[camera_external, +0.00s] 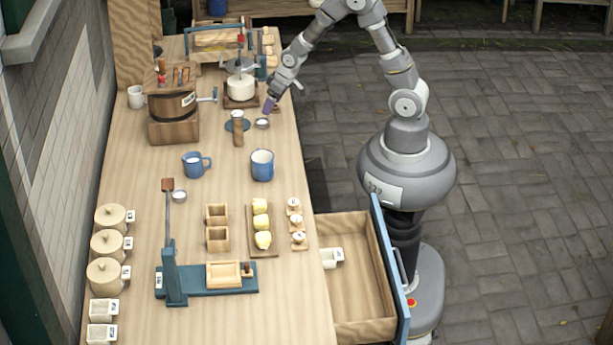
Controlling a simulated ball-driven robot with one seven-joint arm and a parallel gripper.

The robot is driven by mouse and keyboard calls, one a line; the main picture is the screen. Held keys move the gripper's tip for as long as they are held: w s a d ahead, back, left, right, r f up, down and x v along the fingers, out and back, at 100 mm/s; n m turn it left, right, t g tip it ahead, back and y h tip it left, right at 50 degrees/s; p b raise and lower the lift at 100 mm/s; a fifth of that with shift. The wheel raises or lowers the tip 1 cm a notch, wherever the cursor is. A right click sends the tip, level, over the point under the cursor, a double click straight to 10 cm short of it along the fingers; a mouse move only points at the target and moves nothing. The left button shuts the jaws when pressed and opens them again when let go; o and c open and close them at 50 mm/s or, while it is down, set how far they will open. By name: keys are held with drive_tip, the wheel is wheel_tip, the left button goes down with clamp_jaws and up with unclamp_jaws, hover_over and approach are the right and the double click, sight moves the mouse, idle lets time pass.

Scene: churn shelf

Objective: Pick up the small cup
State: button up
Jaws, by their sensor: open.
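My gripper (268,107) is at the right side of the long wooden table, pointing down with its purple fingertips low over the tabletop. Just below the fingertips is a small round grey-white cup (262,124), apart from the fingers as far as I can tell. A similar small round cup (179,196) stands farther down the table, left of the middle. The gripper is open, and nothing shows between its fingers. The gap between the fingers is too small to make out.
A pot (241,88) stands behind. Blue mugs (262,167) (193,165) stand nearer the front. An open drawer (358,300) juts out at the lower right with a white cup (331,258).

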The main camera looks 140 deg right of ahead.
sight(261, 123)
drive_tip(key=b+x, duration=0.1)
drive_tip(key=x, duration=0.1)
drive_tip(key=b+x, duration=0.1)
drive_tip(key=x, duration=0.2)
drive_tip(key=b+x, duration=0.1)
drive_tip(key=x, duration=0.2)
drive_tip(key=shift+w+r+b, duration=0.1)
drive_tip(key=shift+w+b, duration=0.3)
drive_tip(key=shift+r, duration=0.15)
drive_tip(key=c, duration=1.1)
